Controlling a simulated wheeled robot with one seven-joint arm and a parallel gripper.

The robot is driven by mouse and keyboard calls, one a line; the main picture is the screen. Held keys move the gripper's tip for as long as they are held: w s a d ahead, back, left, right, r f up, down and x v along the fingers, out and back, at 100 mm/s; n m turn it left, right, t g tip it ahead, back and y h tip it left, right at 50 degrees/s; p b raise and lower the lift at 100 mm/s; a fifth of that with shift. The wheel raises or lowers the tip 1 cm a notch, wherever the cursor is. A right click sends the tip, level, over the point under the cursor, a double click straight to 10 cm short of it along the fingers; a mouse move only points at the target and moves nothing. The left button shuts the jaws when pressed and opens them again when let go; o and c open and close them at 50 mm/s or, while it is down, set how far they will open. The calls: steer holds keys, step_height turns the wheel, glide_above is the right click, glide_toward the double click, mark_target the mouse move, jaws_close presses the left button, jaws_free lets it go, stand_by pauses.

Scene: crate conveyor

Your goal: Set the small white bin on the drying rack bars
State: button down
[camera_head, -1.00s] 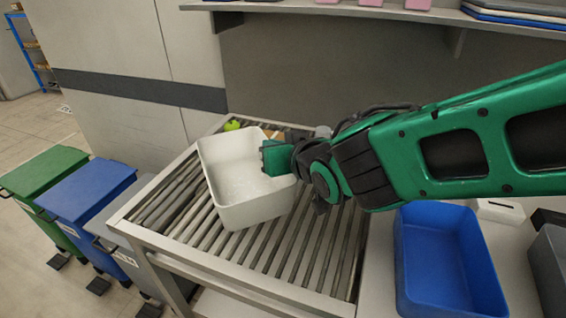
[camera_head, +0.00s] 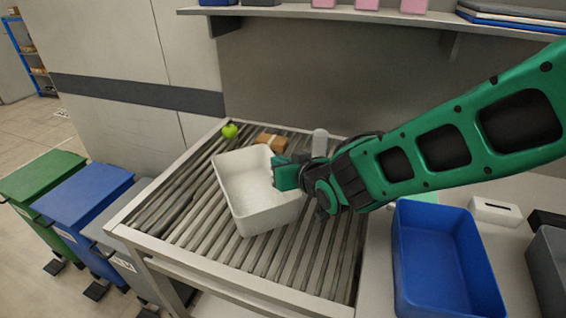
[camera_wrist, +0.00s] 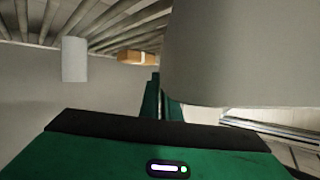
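The small white bin (camera_head: 268,218) is over the middle of the drying rack bars (camera_head: 320,255), looking upright and empty in the head view. Its wall fills the upper right of the wrist view (camera_wrist: 240,55). My gripper (camera_head: 284,176) is at the bin's right wall, with a green finger showing on the inner side. In the wrist view my gripper (camera_wrist: 160,95) appears shut on the bin's wall, which partly hides the fingers. The bin's underside is hidden, so I cannot tell whether it touches the bars.
A green apple-like item (camera_head: 230,131), a brown box (camera_head: 271,142) and a white cylinder (camera_head: 320,142) stand at the rack's back. A blue bin (camera_head: 440,250) is right of the rack. Lidded waste bins (camera_head: 85,190) stand left. A shelf (camera_head: 380,14) runs above.

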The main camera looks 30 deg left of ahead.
steer(key=c, duration=2)
jaws_free()
steer(key=v, duration=1.2)
